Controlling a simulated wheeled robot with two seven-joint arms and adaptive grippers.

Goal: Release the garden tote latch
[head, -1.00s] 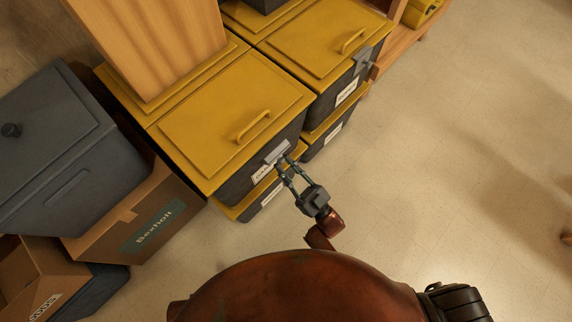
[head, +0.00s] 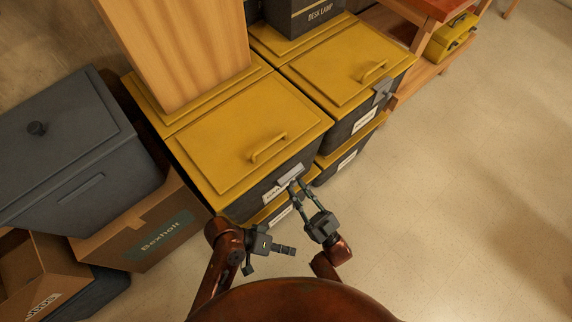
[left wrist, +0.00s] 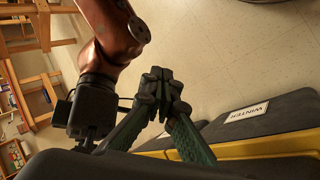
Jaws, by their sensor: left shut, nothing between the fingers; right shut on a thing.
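The garden tote (head: 233,118) is a dark bin with a yellow lid and a lid handle; its front label, partly covered, shows only its first letters. A grey latch (head: 289,175) sits at the lid's front edge. My right gripper (head: 297,184) is shut on this latch, its fingers reaching up to it from the front. My left gripper (head: 292,250) is shut and empty, lower and to the left of the right one, apart from the tote. In the left wrist view its green fingers (left wrist: 163,82) meet at the tips.
A second yellow-lidded tote (head: 340,65) stands to the right, with others stacked below. A cardboard box (head: 150,225) and grey bin (head: 75,150) crowd the left. The floor (head: 460,200) at right is clear.

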